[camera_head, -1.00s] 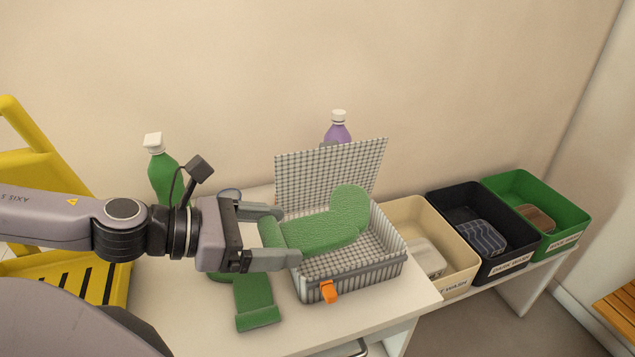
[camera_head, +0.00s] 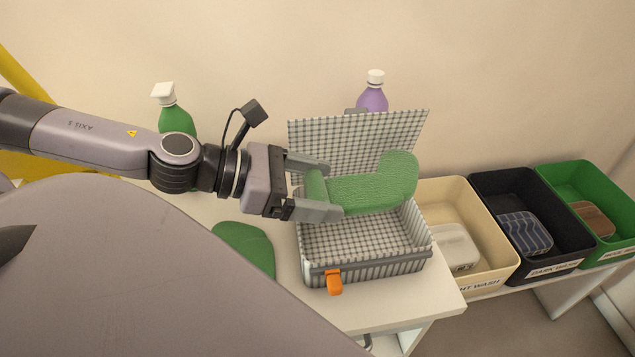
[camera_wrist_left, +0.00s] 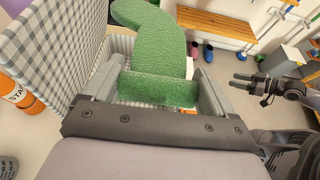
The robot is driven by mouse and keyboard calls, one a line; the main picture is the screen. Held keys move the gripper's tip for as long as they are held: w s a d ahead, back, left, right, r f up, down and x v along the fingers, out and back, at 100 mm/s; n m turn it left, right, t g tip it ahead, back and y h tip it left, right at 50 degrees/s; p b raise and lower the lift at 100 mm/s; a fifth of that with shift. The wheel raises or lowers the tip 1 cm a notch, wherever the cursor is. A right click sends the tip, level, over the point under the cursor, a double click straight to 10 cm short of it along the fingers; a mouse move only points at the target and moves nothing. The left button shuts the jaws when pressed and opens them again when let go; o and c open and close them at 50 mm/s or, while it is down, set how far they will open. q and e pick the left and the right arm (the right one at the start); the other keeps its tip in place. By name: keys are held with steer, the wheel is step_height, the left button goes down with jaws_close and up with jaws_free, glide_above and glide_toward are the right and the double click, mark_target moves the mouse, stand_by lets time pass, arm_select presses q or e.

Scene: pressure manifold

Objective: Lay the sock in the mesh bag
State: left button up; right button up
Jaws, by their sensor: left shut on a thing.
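A green sock (camera_head: 375,190) is clamped at its cuff in my left gripper (camera_head: 324,190), with its foot reaching right. It hangs in the air above the mesh bag (camera_head: 375,267), a boxy grey-and-white checked bag with its lid (camera_head: 355,140) standing open at the back and an orange tag in front. In the left wrist view the sock (camera_wrist_left: 155,35) lies across between the fingers, with the bag below. A second green sock (camera_head: 245,245) lies on the table, partly hidden by my arm. My right gripper (camera_wrist_left: 240,81) shows small in the left wrist view, its fingers apart.
A cream bin (camera_head: 490,285), a black bin (camera_head: 545,270) and a green bin (camera_head: 615,245) stand right of the bag, each with something folded inside. A green spray bottle (camera_head: 176,120) and a purple bottle (camera_head: 372,98) stand at the back. A wooden bench (camera_wrist_left: 225,22) is farther off.

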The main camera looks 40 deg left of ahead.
arm_select(q)
step_height(320, 180, down, 8)
steer(key=b, duration=0.7)
steer(key=shift+f+b, duration=0.2)
steer(key=shift+b, duration=0.1)
steer(key=o, duration=0.8)
